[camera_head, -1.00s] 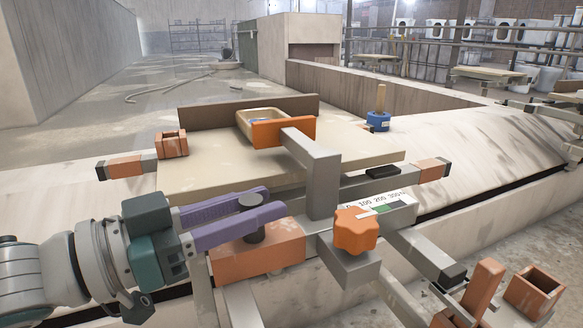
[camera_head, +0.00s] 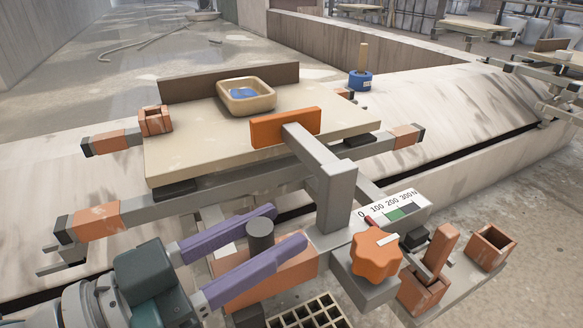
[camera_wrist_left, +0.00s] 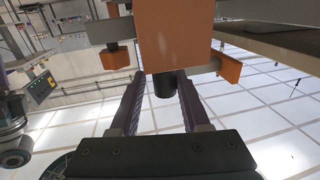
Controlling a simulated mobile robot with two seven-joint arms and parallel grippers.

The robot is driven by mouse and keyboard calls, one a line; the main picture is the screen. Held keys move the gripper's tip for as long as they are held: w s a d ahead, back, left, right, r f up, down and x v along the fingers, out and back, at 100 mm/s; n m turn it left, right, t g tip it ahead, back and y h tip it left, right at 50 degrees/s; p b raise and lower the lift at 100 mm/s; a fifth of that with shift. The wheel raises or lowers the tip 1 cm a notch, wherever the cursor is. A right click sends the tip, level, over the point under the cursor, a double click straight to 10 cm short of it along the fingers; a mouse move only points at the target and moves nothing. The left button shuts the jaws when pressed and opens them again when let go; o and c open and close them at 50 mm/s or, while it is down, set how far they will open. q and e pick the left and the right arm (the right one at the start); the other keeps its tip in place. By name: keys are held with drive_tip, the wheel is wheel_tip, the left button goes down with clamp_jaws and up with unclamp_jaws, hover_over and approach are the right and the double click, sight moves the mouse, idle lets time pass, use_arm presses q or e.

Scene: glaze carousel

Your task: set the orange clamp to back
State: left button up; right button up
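The orange clamp shows an orange jaw plate (camera_head: 285,127) on a grey bent arm (camera_head: 335,190) at the front of the board. A lobed orange knob (camera_head: 376,254) sits near a force scale (camera_head: 397,208); the red pointer is near 0. A dark upright post (camera_head: 259,236) stands on the clamp's terracotta block (camera_head: 290,272). My left gripper (camera_head: 290,224) has its purple fingers apart, one on each side of this post. The wrist view shows the post (camera_wrist_left: 163,84) between the fingers; I cannot tell whether they touch it. My right gripper is not in view.
A tan dish (camera_head: 247,98) with blue inside stands on the pale board (camera_head: 200,150) behind the jaw plate. A brown back wall (camera_head: 230,82) is behind it. A terracotta cup (camera_head: 155,120), blue weight (camera_head: 360,80) and open terracotta box (camera_head: 488,247) stand around.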

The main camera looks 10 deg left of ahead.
use_arm(q)
drive_tip(key=p+v, duration=0.3)
drive_tip(key=v, duration=0.7)
drive_tip(key=shift+w, duration=0.1)
idle(0.3)
